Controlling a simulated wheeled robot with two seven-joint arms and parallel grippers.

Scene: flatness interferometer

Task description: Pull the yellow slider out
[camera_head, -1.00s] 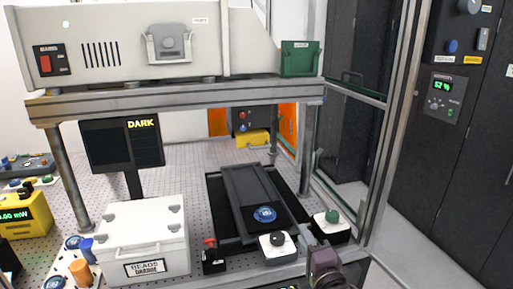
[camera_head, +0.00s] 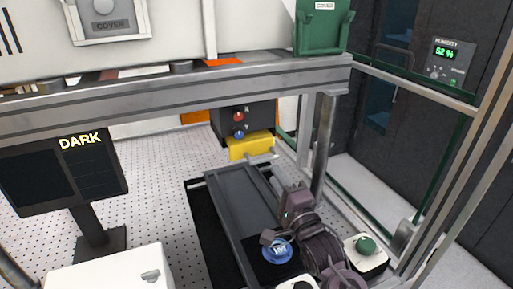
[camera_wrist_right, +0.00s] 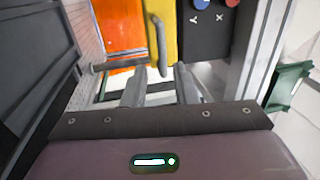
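The yellow slider (camera_head: 250,146) sits under the dark box with red and blue knobs, below the bench frame. It has a grey bar handle (camera_head: 262,158) on its front. In the right wrist view the yellow slider (camera_wrist_right: 187,40) is upright in the picture, with its handle (camera_wrist_right: 157,40) along its left side. My right gripper (camera_head: 292,197) is below and in front of the slider in the head view; its fingertips are hard to make out there. In the wrist view its fingers (camera_wrist_right: 161,85) are apart, with the handle ahead between them and nothing held. My left gripper is not in view.
A dark tray-like stage (camera_head: 238,190) with a blue round part (camera_head: 278,251) lies below the slider. A metal post (camera_head: 323,145) stands close on the right. A green knob (camera_head: 366,245) is at lower right. The DARK screen (camera_head: 65,175) stands left.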

